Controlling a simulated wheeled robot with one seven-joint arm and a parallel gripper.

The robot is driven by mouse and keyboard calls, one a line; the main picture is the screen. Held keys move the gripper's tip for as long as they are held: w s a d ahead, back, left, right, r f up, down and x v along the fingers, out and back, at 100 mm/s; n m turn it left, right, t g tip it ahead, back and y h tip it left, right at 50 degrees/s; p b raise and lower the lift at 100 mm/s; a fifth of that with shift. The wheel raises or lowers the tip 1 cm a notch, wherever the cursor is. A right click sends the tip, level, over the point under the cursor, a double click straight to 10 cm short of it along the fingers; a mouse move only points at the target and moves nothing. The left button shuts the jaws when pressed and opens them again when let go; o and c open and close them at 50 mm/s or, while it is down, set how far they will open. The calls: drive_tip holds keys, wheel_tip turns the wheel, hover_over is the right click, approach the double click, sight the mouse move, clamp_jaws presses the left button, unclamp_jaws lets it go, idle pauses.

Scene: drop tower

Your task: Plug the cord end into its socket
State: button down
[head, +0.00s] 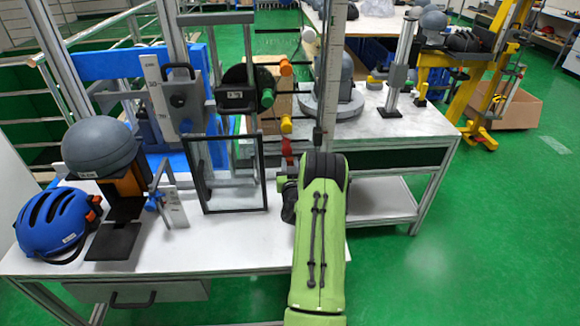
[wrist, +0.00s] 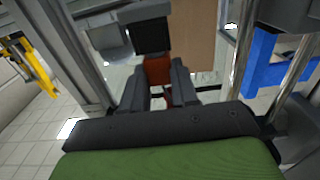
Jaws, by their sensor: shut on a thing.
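My gripper (wrist: 158,80) is shut on a red-orange piece (wrist: 158,68), which looks like the cord end. Its two grey fingers stand on either side of it in the wrist view. A black block (wrist: 151,36) sits directly beyond the red piece; I cannot tell whether it is the socket or whether the two touch. In the head view a red piece (head: 287,148) shows just past the end of my green arm, by the post at the bench's back. My arm hides most of the gripper there, and no cord can be made out.
A framed clear panel (head: 233,208) stands left of my arm on the white bench (head: 190,252). A blue helmet (head: 58,220) and a grey headform (head: 100,146) are further left. A metal upright (head: 331,85) rises close by my arm. Green floor is open at right.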

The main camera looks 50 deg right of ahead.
drive_tip(key=shift+f+b, duration=0.4)
drive_tip(key=shift+b, duration=0.05)
idle(0.3)
drive_tip(key=c, duration=0.8)
unclamp_jaws()
drive_tip(key=shift+a+f, duration=0.1)
